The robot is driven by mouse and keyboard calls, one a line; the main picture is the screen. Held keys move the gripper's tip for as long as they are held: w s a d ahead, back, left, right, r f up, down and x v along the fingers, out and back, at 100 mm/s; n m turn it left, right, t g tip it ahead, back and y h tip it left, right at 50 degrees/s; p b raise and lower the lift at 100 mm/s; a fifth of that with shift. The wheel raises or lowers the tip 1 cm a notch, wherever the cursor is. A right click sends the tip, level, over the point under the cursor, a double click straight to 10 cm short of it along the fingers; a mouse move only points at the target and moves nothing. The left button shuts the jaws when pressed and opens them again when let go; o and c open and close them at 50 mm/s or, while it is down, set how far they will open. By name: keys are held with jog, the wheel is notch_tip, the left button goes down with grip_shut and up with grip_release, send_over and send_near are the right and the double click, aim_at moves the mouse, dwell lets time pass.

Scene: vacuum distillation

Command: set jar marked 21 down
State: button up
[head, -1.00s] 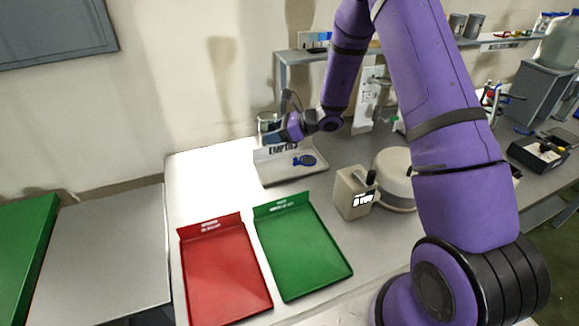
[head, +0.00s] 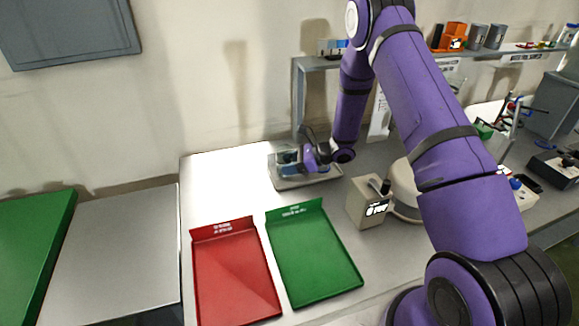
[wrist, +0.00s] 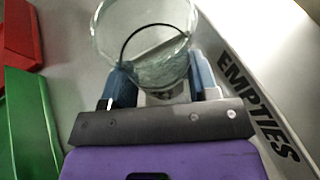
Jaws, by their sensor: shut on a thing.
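My gripper (wrist: 161,78) is shut on a clear glass jar (wrist: 145,42), one dark finger on each side of it. The jar's round open mouth shows at the top of the wrist view; no number can be read on it. In the head view my gripper (head: 299,161) holds the jar (head: 285,157) low over the pale tray (head: 305,183), in front of its back wall. In the wrist view the wall marked EMPTIES (wrist: 258,105) runs along the right of the jar. I cannot tell whether the jar's base touches the tray floor.
A green tray (head: 317,262) and a red tray (head: 235,278) lie in front on the bench. A beige box device (head: 368,203) stands right of the tray. A shelf (head: 320,63) stands behind. The bench left of the pale tray is clear (head: 215,185).

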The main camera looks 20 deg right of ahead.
jog(key=shift+f, duration=0.5)
jog(key=shift+f, duration=0.1)
jog(key=o, duration=1)
